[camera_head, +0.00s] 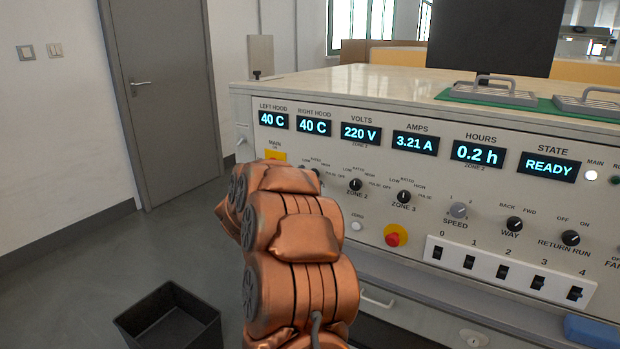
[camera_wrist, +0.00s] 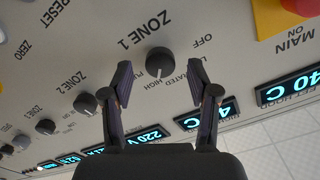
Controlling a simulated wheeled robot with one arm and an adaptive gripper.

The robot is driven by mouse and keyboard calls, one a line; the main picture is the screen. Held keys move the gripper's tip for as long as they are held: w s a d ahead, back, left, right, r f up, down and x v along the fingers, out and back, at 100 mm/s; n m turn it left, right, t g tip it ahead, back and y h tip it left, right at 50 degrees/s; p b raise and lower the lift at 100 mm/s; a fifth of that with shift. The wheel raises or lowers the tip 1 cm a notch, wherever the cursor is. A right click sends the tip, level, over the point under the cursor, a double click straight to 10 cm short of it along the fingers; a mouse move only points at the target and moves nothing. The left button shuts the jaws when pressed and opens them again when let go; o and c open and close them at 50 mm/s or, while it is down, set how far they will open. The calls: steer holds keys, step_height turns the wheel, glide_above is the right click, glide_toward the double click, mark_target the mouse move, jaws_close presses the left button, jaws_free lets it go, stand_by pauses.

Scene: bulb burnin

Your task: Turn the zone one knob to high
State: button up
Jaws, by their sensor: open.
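The zone one knob (camera_wrist: 160,62) is a dark round knob with a light mark, under the label ZONE 1 in the wrist view. Its mark points down in the picture, near the RATED and HIGH labels; its exact setting is hard to tell. My gripper (camera_wrist: 159,80) is open, with one finger on each side of the knob. I see gaps between the fingers and the knob, so it is not gripped. In the head view my copper arm hides most of this knob and all of my gripper.
The zone 2 knob (camera_head: 355,184) and zone 3 knob (camera_head: 404,196) are close by on the panel. A red button (camera_head: 396,235) on yellow sits below. The state display (camera_head: 549,166) reads READY. A black bin (camera_head: 170,317) stands on the floor at left.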

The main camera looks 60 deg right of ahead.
steer(key=a, duration=1)
steer(key=shift+s+a, duration=0.15)
steer(key=shift+s, duration=0.1)
